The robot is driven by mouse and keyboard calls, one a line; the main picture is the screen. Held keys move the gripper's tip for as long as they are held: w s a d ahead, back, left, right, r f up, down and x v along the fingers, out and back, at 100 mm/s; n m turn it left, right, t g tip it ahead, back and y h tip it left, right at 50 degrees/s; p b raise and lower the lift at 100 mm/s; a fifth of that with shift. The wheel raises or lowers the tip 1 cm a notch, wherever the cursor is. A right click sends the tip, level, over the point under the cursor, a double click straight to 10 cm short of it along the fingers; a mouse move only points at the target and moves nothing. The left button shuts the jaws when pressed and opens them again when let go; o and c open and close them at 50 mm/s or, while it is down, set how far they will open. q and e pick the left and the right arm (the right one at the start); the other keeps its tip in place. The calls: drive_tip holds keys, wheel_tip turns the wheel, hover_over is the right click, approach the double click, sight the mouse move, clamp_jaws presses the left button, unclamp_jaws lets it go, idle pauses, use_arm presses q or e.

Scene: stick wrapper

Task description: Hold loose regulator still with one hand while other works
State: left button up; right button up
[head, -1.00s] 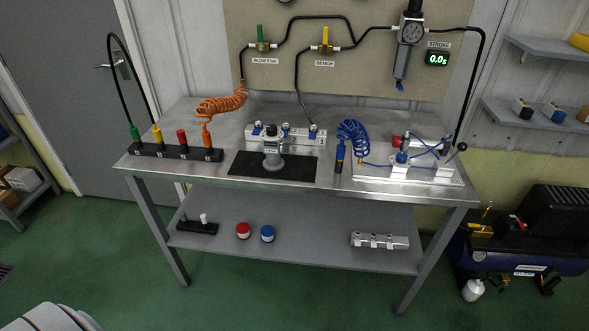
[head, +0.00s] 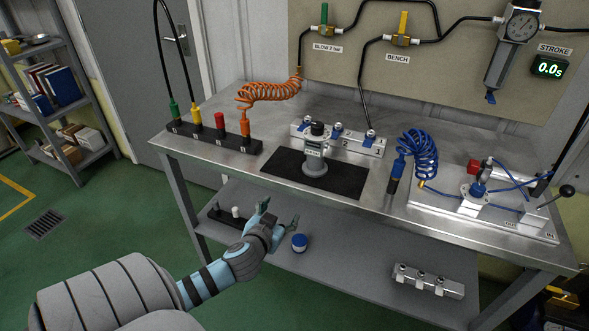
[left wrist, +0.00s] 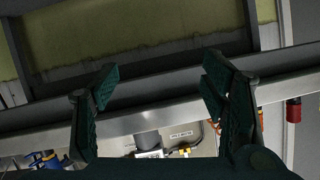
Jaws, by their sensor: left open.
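The loose regulator (head: 315,150), a grey body with a black knob and round base, stands upright on a black mat (head: 345,182) on the steel bench. My left gripper (head: 279,214) is open and empty in front of the bench, below and left of the regulator and apart from it. In the left wrist view, its two dark fingers (left wrist: 158,85) are spread, with the bench edge crossing behind them. My right gripper is out of both views.
The bench's front edge (head: 300,196) lies between my left gripper and the mat. A valve manifold (head: 345,142) stands behind the regulator. A coiled blue hose (head: 420,155) and a white plate (head: 420,202) with fittings are to the right. A plug rack (head: 190,137) is left.

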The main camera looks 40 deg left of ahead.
sight(313, 148)
use_arm(q)
drive_tip(key=w+d+r+n+t+b, duration=0.1)
drive_tip(key=d+r+t, duration=0.1)
drive_tip(key=r, duration=0.6)
drive_tip(key=d+r+t+b, duration=0.1)
drive_tip(key=d+r+t, duration=0.2)
drive_tip(key=r, duration=0.5)
drive_tip(key=x, duration=0.7)
drive_tip(key=b+x, duration=0.1)
drive_tip(key=x, duration=0.6)
drive_tip(key=shift+a+f, duration=0.2)
drive_tip(key=shift+a, duration=0.05)
clamp_jaws()
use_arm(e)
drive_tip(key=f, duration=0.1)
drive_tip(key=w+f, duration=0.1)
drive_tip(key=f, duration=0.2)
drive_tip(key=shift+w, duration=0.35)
